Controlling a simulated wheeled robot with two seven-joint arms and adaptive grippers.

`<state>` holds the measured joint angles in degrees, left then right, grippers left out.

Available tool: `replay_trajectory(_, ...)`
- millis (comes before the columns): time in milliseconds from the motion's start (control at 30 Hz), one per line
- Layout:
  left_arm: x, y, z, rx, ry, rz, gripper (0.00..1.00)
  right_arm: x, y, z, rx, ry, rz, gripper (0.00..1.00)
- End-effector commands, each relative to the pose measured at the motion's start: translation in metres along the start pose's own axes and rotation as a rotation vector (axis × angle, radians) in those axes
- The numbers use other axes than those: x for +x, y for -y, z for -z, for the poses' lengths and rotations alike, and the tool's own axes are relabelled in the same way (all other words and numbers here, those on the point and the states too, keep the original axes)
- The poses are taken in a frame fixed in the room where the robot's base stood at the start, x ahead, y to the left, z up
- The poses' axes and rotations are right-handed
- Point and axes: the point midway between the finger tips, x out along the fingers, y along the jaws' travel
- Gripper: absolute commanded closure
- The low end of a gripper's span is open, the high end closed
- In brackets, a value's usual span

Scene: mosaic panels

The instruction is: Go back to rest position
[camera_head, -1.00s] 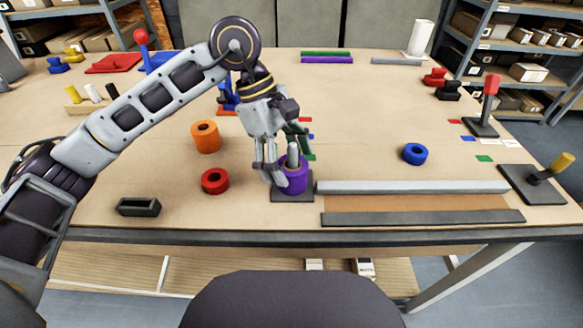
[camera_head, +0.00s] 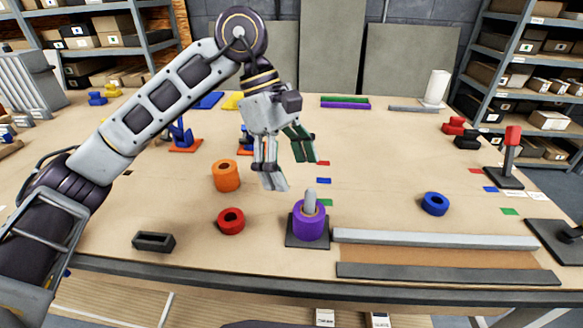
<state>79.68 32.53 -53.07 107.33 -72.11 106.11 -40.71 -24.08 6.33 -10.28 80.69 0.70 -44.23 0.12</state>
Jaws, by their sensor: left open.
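My left gripper (camera_head: 289,168) is open and empty. It hangs above the table, up and to the left of the purple ring. The purple ring (camera_head: 310,230) sits around a grey peg (camera_head: 310,197) on a dark square base (camera_head: 294,240). The gripper is apart from the ring and peg. My right gripper does not show.
An orange ring (camera_head: 226,176), a red ring (camera_head: 231,221) and a blue ring (camera_head: 435,204) lie on the table. A dark tray (camera_head: 154,242) is at the front left. A light grey bar (camera_head: 430,239) lies right of the peg. A red-topped post (camera_head: 511,150) stands at right.

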Motion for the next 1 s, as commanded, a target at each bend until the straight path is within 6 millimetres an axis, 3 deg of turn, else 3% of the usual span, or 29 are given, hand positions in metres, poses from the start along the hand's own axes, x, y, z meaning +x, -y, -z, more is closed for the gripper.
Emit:
replay_trajectory(633,-0.002,0.0,-0.001,0.0,0.0,0.0,0.23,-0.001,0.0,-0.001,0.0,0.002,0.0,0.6)
replay_trajectory(1000,-0.031,0.0,-0.013,0.0,0.0,0.0,0.23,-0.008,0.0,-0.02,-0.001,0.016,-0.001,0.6)
